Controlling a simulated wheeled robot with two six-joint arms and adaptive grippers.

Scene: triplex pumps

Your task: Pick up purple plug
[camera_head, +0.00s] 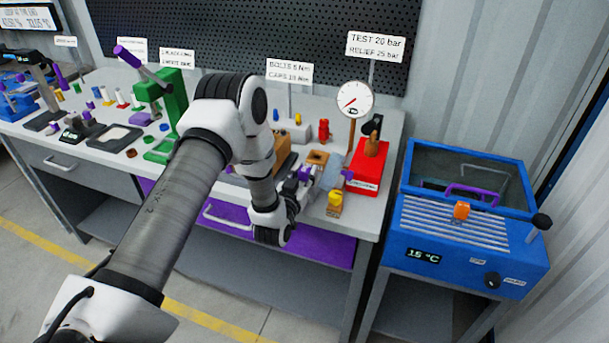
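My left arm reaches across the bench, and my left gripper (302,182) is low over the bench's front right part. A small purple piece (305,172) shows at its fingers; I cannot tell whether it is held. Another small purple piece (347,174) shows just right of the gripper, by the red test stand (368,168). I cannot tell which purple piece is the plug. My arm hides part of the bench. My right gripper is not in view.
A yellow-topped part (335,202) stands close to the gripper at the bench's front edge. A pressure gauge (354,99) rises behind. A blue bath unit (465,240) with a lid stands at the right. A purple drawer (228,214) is under the bench top.

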